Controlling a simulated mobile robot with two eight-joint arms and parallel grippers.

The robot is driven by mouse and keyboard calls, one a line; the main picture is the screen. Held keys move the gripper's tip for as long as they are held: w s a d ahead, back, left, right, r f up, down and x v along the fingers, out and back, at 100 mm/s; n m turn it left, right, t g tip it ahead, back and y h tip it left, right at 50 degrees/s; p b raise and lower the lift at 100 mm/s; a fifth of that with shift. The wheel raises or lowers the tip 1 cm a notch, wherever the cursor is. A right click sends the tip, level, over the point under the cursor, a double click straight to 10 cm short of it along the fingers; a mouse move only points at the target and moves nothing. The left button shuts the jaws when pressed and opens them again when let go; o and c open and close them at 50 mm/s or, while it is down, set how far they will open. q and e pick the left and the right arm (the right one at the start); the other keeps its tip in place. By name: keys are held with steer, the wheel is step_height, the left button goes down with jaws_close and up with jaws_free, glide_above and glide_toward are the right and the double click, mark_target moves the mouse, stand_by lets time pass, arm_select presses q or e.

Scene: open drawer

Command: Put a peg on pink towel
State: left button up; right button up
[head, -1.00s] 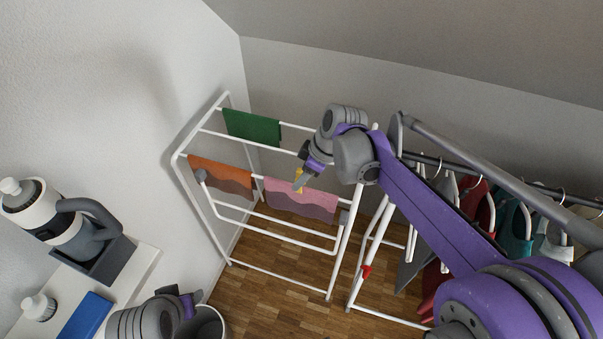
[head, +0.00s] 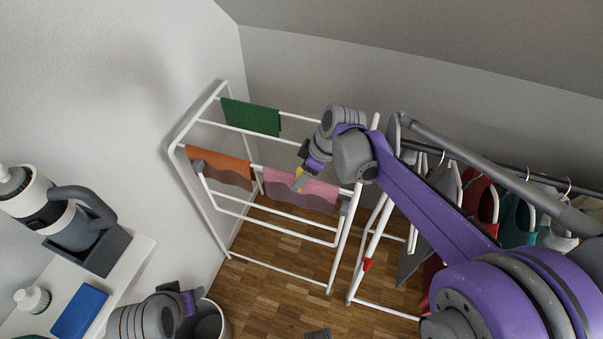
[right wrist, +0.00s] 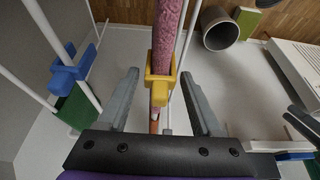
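The pink towel (head: 305,192) hangs over a white rod of the drying rack in the head view. It also shows as a pink strip in the right wrist view (right wrist: 169,22). A yellow peg (right wrist: 160,80) straddles the towel and rod there, and it shows small in the head view (head: 297,182). My right gripper (right wrist: 160,100) is open, with one finger on each side of the peg and a visible gap to both. My left gripper (head: 192,300) is low at the left, away from the rack; its opening cannot be made out.
A green towel (head: 250,117) and an orange towel (head: 220,168) hang on the white drying rack (head: 329,275). A blue peg (right wrist: 70,70) is by the green towel. Clothes on hangers (head: 480,197) are at the right. A shelf with a blue box (head: 80,312) is at the left.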

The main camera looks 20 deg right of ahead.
steer(key=shift+o, duration=0.6)
steer(key=p+v, duration=0.1)
steer(key=v, duration=0.9)
steer(key=shift+r, duration=0.4)
steer(key=shift+s+d, duration=0.1)
steer(key=shift+s, duration=0.1)
steer(key=s+f+m+t+h+p, duration=0.1)
steer(key=s+f+m, duration=0.1)
steer(key=s, duration=0.4)
steer(key=s+f+m+t+h+p, duration=0.1)
steer(key=s+f+m, duration=0.1)
steer(key=s+m, duration=0.3)
steer(key=s+d+f+m+h+p, duration=0.1)
steer(key=s+f+m+p, duration=0.1)
steer(key=s, duration=0.5)
steer(key=shift+f+m+t+h, duration=0.4)
steer(key=shift+f+m, duration=0.15)
steer(key=shift+m, duration=0.55)
